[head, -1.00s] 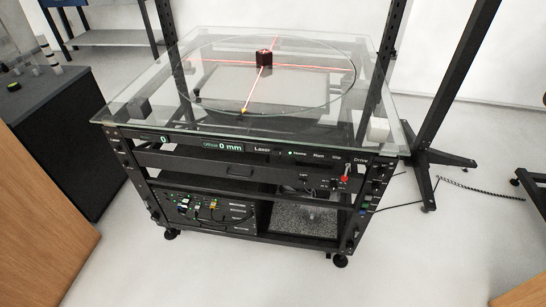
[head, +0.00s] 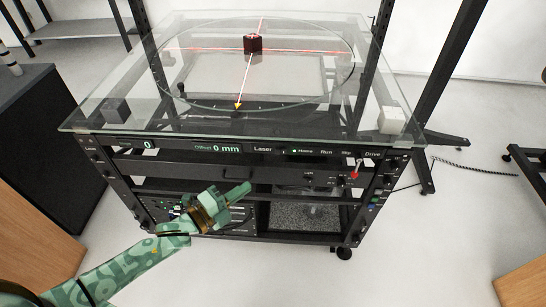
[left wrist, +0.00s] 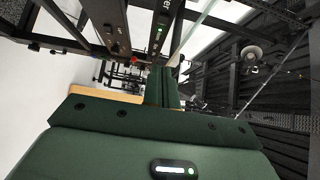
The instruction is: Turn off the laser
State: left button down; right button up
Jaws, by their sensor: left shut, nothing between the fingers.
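Red laser lines cross on the glass top (head: 100,118) of the turntable rig, passing through a small dark cube (head: 252,43). A red-tipped lever (head: 356,171) sits below "Drive". My left gripper (head: 245,190) is shut and empty, in front of the rig below the panel strip, apart from it. Its green fingers also show in the left wrist view (left wrist: 163,88). My right gripper is not in view.
A dark cabinet (head: 50,150) stands at left, beside a wooden panel (head: 35,230). A black upright stand (head: 440,100) is at right. The floor in front is clear.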

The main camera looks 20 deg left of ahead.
aim_at(283, 152)
pick_arm(q)
jog(key=shift+w+a+f, duration=0.1)
jog(key=shift+a, duration=0.05)
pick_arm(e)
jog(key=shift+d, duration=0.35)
